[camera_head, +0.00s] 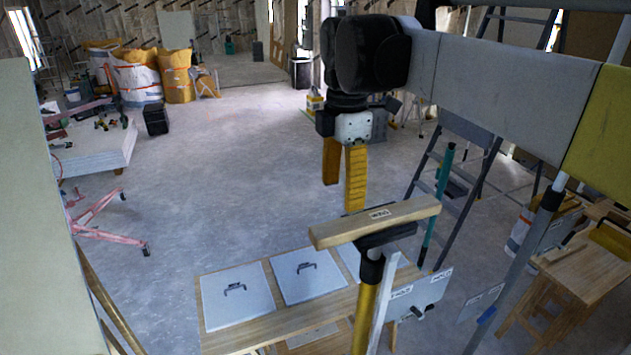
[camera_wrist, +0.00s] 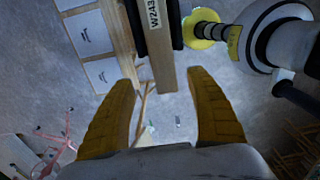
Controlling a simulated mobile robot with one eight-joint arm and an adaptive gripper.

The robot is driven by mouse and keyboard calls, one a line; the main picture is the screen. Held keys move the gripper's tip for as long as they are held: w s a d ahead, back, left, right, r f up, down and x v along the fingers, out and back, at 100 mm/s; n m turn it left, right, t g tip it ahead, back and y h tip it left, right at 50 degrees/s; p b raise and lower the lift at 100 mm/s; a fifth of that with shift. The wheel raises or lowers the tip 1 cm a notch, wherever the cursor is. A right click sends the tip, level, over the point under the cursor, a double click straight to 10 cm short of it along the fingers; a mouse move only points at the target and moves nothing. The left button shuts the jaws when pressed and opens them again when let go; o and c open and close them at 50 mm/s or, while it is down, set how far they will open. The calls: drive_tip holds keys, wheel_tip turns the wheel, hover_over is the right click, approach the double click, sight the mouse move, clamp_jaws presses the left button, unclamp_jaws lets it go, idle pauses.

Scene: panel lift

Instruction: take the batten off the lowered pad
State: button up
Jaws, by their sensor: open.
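The batten (camera_head: 335,235) is a pale wooden bar with a small printed label. It lies across the dark pad (camera_head: 385,239) on top of a post with a yellow lower part. In the wrist view the batten (camera_wrist: 163,70) runs down from the top edge, its end between my fingertips in the picture; dark pad parts (camera_wrist: 177,22) show on both sides. My gripper (camera_head: 343,198), with yellow fingers, is open and empty above the batten, pointing down. It also shows in the wrist view (camera_wrist: 162,80). I cannot tell the exact gap between fingertips and batten.
A wooden bench (camera_head: 335,303) with pale panels (camera_head: 307,277) and dark handles stands below the pad. A stepladder (camera_head: 470,185) stands behind on the right. A wooden worktable (camera_head: 575,285) is at the far right. A pink frame (camera_head: 105,222) stands at left; the middle floor is clear.

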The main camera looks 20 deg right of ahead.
sight(342, 225)
wheel_tip(342, 225, down, 4)
drive_tip(key=shift+w+a+r, duration=0.1)
drive_tip(key=shift+w+r, duration=0.05)
drive_tip(key=shift+r, duration=0.1)
drive_tip(key=f, duration=0.1)
drive_tip(key=f+p, duration=0.1)
drive_tip(key=f, duration=0.1)
drive_tip(key=s+f, duration=0.1)
drive_tip(key=f, duration=0.1)
drive_tip(key=shift+p, duration=0.4)
drive_tip(key=shift+w+f, duration=0.15)
drive_tip(key=shift+f, duration=0.05)
drive_tip(key=c, duration=1.4)
